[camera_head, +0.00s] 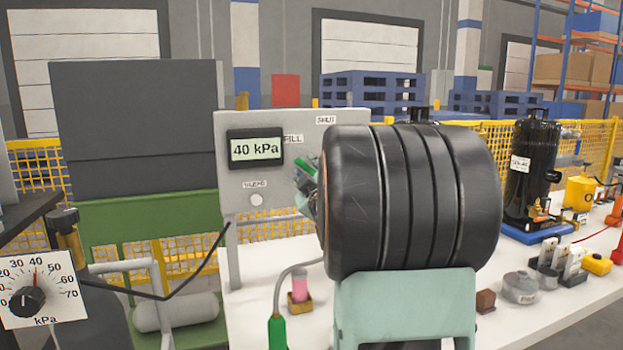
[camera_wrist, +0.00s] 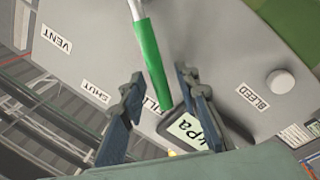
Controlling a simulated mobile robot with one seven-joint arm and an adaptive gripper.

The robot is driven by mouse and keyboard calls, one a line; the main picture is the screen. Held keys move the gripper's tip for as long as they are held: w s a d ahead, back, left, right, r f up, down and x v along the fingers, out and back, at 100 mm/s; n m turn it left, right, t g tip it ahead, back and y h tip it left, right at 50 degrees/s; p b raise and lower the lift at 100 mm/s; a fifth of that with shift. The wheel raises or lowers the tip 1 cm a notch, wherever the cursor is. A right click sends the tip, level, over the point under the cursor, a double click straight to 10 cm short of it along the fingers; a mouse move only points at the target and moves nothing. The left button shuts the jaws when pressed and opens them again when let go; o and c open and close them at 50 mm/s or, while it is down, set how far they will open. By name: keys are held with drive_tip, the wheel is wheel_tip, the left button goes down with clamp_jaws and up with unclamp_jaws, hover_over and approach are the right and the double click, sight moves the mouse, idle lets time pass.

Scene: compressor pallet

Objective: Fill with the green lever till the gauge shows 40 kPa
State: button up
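The grey valve panel (camera_head: 345,112) carries a gauge (camera_head: 256,149) reading 40 kPa, which also shows in part in the wrist view (camera_wrist: 189,127). The green lever (camera_wrist: 152,62) points at the FILL label in the wrist view. A bit of the lever (camera_head: 304,170) shows by FILL in the head view; its rest is hidden behind my arm. My gripper (camera_wrist: 160,73) is open, with one finger on each side of the lever and visible gaps between.
A white bleed button (camera_head: 256,200) sits below the gauge. A kPa dial (camera_head: 27,300) stands at lower left, its red mark near 40. A hose with a green grip (camera_head: 277,331), a pink piece (camera_head: 299,287) and a black tank (camera_head: 530,170) occupy the white table (camera_head: 545,315).

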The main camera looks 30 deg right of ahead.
drive_tip(key=v, duration=1.1)
drive_tip(key=shift+s, duration=0.1)
